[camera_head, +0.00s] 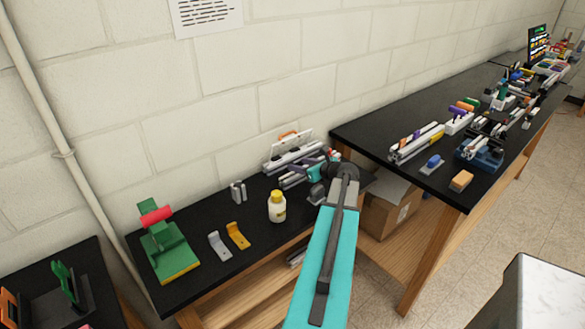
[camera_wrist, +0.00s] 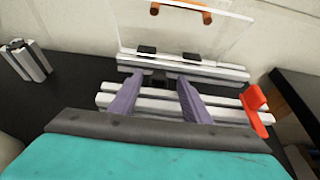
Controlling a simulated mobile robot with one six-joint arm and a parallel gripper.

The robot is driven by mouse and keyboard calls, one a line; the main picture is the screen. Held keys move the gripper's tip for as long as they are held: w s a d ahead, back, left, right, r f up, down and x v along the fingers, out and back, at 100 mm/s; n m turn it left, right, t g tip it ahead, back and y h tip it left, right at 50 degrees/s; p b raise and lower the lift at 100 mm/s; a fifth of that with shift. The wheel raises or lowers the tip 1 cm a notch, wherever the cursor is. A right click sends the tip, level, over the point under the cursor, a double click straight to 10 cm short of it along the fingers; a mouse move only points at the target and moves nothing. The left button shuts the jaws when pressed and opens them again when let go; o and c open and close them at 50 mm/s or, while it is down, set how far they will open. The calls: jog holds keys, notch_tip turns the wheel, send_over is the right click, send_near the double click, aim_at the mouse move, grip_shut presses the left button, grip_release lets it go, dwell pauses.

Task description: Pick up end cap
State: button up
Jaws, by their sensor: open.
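My gripper (camera_wrist: 160,79) shows two purple fingers spread apart over pale aluminium extrusion bars (camera_wrist: 225,113) in the wrist view. A small black piece (camera_wrist: 158,82) sits between and beyond the fingertips; it may be the end cap, but I cannot tell for sure. I see no finger closed on it. In the head view my gripper (camera_head: 320,165) is over the back right end of the near black bench, by the extrusion bars (camera_head: 288,158). The end cap cannot be made out there.
A clear panel with an orange handle (camera_wrist: 185,10) stands behind the bars. A red piece (camera_wrist: 257,107) is at their right end. A short extrusion stub (camera_wrist: 27,61) stands left. A white bottle with yellow cap (camera_head: 277,207) and a green fixture (camera_head: 168,248) are on the bench.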

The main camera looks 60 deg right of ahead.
aim_at(291, 163)
jog(key=shift+p+x, duration=1.2)
jog(key=shift+x, duration=1.4)
jog(key=shift+s+f, duration=0.1)
jog(key=shift+f, duration=0.05)
jog(key=shift+c, duration=0.2)
grip_shut()
